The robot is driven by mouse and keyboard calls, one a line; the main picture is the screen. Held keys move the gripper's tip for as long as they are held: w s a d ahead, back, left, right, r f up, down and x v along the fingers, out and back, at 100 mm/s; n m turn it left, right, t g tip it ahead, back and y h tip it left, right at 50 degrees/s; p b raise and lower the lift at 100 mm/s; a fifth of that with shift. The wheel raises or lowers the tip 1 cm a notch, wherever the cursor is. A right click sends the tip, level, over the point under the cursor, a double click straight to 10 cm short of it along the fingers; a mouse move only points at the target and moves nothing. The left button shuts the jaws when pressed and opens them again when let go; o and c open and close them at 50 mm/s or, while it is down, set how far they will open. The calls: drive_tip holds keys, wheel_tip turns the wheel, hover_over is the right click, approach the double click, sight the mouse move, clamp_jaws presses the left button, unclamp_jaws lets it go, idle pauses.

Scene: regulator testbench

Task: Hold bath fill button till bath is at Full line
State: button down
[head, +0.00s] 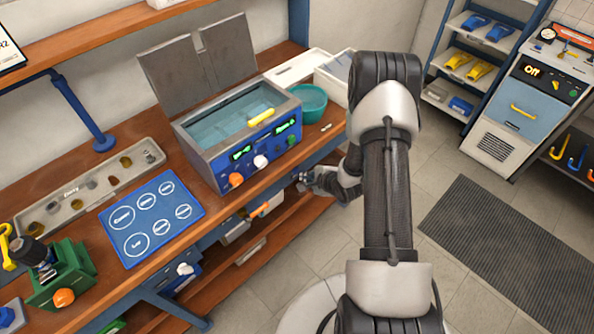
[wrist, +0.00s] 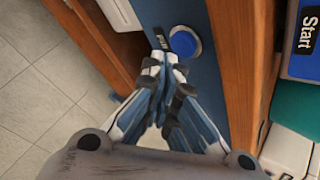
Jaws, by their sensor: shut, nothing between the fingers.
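The bath (head: 185,139) is an open steel tank with a blue front panel, standing on the wooden bench with its grey lids raised. Pale blue water (head: 225,128) lies inside, and a yellow object (head: 261,116) is at the front rim. I cannot make out a Full line. A round blue button (wrist: 184,41) with a dark label beside it sits on a blue panel in the wrist view; the label is too small to read. My gripper (wrist: 164,62) is shut and empty, its fingertips close to the button. I cannot tell whether they touch. In the head view it is beside the bench front (head: 303,179).
A teal bowl (head: 310,103) and white trays stand right of the bath. A blue mat (head: 150,218) and a green fixture (head: 62,276) are on the bench at left. Shelves lie below the bench. Open floor and a dark mat (head: 510,250) are at right.

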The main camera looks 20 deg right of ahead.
drive_tip(key=s, duration=0.1)
drive_tip(key=s+d, duration=0.1)
drive_tip(key=s, duration=0.2)
drive_tip(key=shift+s+d+p, duration=0.35)
drive_tip(key=shift+s+p, duration=0.05)
drive_tip(key=shift+w, duration=0.1)
idle(0.4)
